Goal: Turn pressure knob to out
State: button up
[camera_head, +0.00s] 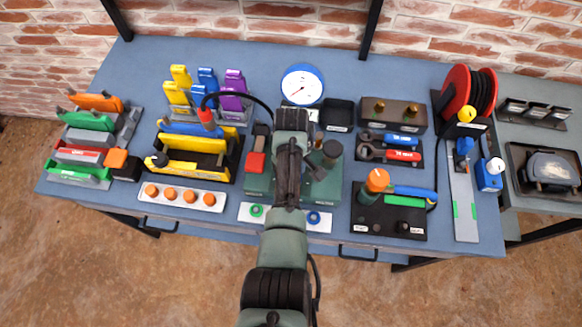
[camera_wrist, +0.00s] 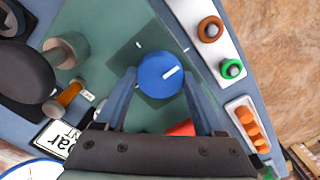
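The pressure knob, a round blue knob (camera_wrist: 158,76) with a white pointer line, sits on a green panel (camera_wrist: 105,25) in the wrist view. Its white line points up and to the right there. My gripper (camera_wrist: 159,80) has its two fingers apart, one on each side of the knob near its edges. I see no clear contact and cannot tell how far above the panel the fingertips are. In the head view, my arm hides the knob; the green station (camera_head: 325,190) shows beneath it. A white pressure gauge (camera_head: 302,86) with a blue rim stands behind.
A red block (camera_head: 255,163) is on the station's left; it also shows close to my right finger in the wrist view (camera_wrist: 181,129). A dark cylinder (camera_wrist: 66,50) stands on the panel.

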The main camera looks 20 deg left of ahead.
jog(key=o, duration=0.4)
jog(key=shift+o, duration=0.2)
notch_tip(320, 180, up, 13)
jog(key=shift+b, duration=0.3)
dwell(0.4)
